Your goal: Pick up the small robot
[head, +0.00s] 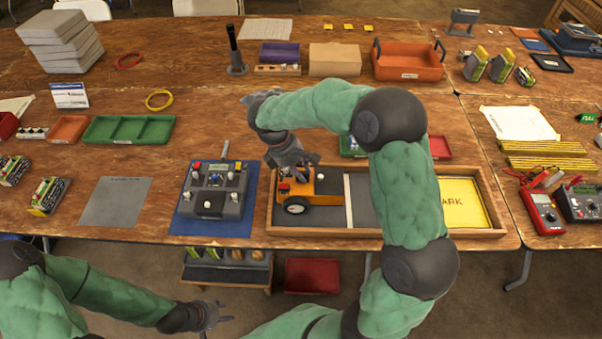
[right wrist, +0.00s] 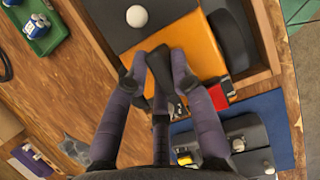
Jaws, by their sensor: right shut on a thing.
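The small robot (head: 322,187) is orange with a dark wheel and a white ball on top. It sits at the left end of a wooden-framed pit (head: 388,232). My right gripper (head: 290,175) reaches down onto its left end.
A grey control box (head: 213,192) on a blue mat (head: 184,227) stands close left of the pit. A yellow "PARK" pad (head: 463,200) lies at the pit's right end. Green and red trays stand behind it; my right arm hides part of the pit.

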